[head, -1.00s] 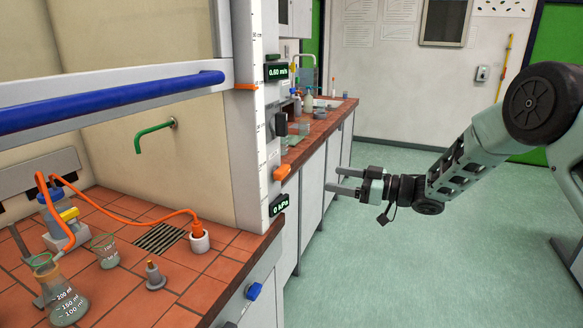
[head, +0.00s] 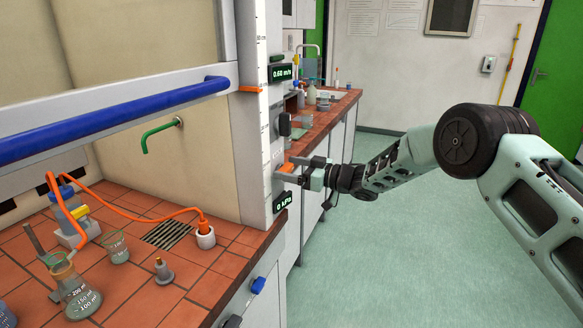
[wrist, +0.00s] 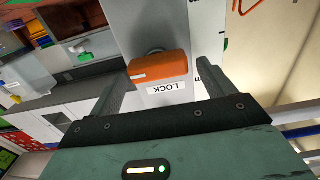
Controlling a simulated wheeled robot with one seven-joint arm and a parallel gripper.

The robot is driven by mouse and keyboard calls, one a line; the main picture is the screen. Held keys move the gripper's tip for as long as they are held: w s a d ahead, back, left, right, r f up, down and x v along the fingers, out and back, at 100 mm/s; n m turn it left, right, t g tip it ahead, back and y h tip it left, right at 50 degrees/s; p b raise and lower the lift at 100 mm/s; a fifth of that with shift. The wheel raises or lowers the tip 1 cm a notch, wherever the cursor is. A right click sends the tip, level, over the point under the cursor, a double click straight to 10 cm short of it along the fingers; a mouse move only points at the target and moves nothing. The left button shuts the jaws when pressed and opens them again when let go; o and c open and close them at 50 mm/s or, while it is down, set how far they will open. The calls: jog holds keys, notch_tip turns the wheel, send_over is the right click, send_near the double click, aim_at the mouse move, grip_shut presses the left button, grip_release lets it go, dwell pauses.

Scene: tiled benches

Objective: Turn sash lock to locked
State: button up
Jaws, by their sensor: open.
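The sash lock is an orange handle (head: 286,168) on the fume hood's front post, and only part of it shows past my gripper in the head view. In the wrist view the whole orange handle (wrist: 158,66) lies crosswise between my finger tips, with a white LOCK label (wrist: 166,88) beside it. My gripper (head: 289,167) is open at the post, one finger on each side of the handle. I cannot tell the lock's state.
The blue sash bar (head: 110,118) crosses the hood's left side. Glass beakers (head: 78,290) and an orange hose stand on the tiled bench. A black switch (head: 284,124) sits above the lock and a 0 kPa display (head: 282,202) below. The floor at right is clear.

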jog(key=c, duration=1)
jog(key=shift+f+b, duration=0.1)
jog(key=shift+b, duration=0.25)
jog(key=n+b, duration=0.1)
jog(key=b, duration=0.1)
jog(key=n+b, duration=0.1)
jog(key=b, duration=0.1)
jog(key=shift+s+f+n, duration=0.1)
jog(key=shift+f+n, duration=0.15)
jog(key=shift+n, duration=0.05)
jog(key=n+b, duration=0.5)
jog(key=b, duration=0.2)
jog(key=n+b, duration=0.5)
jog(key=b, duration=0.1)
jog(key=s+n+b, duration=0.1)
jog(key=n+b, duration=0.4)
jog(key=b, duration=0.2)
jog(key=shift+a+f+b, duration=0.2)
jog(key=shift+f+b, duration=0.1)
jog(key=shift+f, duration=0.05)
jog(key=shift+n, duration=0.3)
